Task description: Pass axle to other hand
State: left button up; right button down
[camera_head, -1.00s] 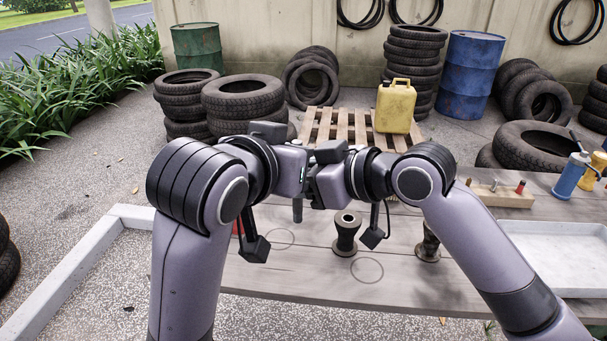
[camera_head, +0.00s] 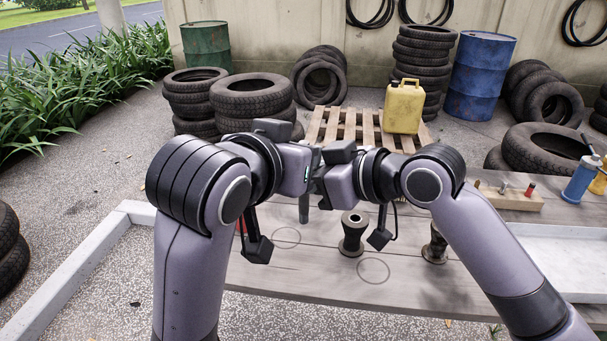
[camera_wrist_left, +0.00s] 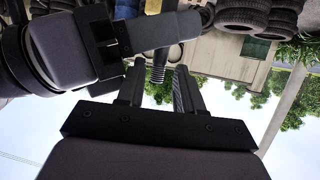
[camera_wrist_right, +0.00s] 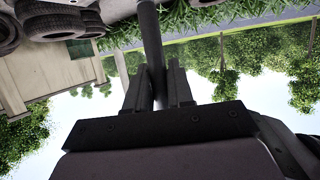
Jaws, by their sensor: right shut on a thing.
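The axle is a dark, slim bar (camera_head: 304,208) hanging upright below my two grippers, which meet face to face above the table. My right gripper (camera_wrist_right: 155,72) is shut on the axle (camera_wrist_right: 150,35), which runs between its fingers in the right wrist view. My left gripper (camera_wrist_left: 157,78) has its fingers spread apart. A ribbed part of the axle (camera_wrist_left: 160,64) shows in the gap between them. I cannot tell if they touch it. In the head view the fingertips of both grippers are mostly hidden behind my wrists.
A spool-shaped dark part (camera_head: 353,235) stands on the grey table (camera_head: 300,272), with another (camera_head: 435,246) to its right. A white tray (camera_head: 575,250) and a wooden block with pegs (camera_head: 510,196) lie at the right. A blue bottle (camera_head: 582,178) stands behind the tray.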

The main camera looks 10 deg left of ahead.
pick_arm(q)
jog(key=shift+s+a+y, duration=0.5)
jog(key=shift+s+a, duration=1.2)
jog(key=shift+s, duration=0.8)
jog(key=w+a+f+g, duration=0.1)
jog(key=a+f, duration=0.1)
jog(key=f, duration=0.9)
jog(key=w+a+f+g, duration=0.1)
jog(key=w+a+f, duration=0.1)
jog(key=f, duration=0.8)
jog(key=s+a+f, duration=0.1)
jog(key=s+f, duration=0.7)
jog(key=f, duration=0.2)
jog(key=s+a+f+g, duration=0.1)
jog(key=s+a+f, duration=0.1)
jog(key=s+f, duration=0.5)
notch_tip(320, 180, down, 4)
jog(key=shift+s+a+r+h, duration=0.1)
jog(key=shift+s+a+h, duration=0.2)
jog(key=shift+s, duration=0.05)
